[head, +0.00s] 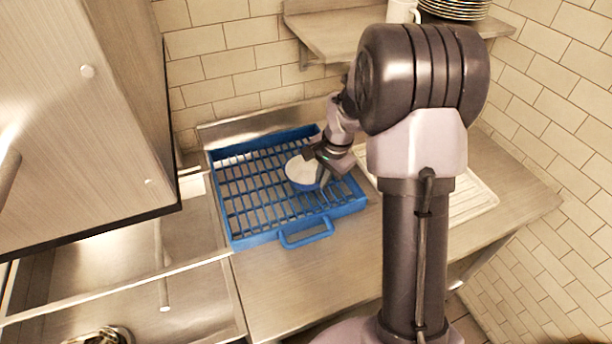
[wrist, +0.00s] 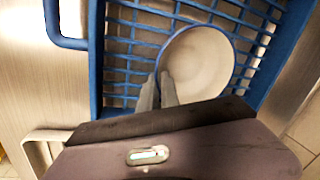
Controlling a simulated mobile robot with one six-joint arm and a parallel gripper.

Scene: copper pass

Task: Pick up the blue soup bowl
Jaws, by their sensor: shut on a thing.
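The blue soup bowl (head: 302,171) has a white inside and a blue outside. It is upright in the blue dish rack, near the rack's right side in the head view. In the wrist view the bowl (wrist: 198,62) shows its white inside and thin blue rim. My gripper (head: 322,176) is at the bowl's right side in the head view. In the wrist view my gripper (wrist: 160,85) has its fingers close together at the bowl's near left rim, shut on its wall. Whether the bowl's underside touches the rack is hidden.
The blue rack (head: 284,226) has a grid floor, raised walls and a front handle, on a steel counter (head: 300,285). A white ribbed drainboard (head: 470,203) is to its right. A wall shelf (head: 335,38) holds a white jug (head: 401,11) and stacked plates (head: 455,9).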

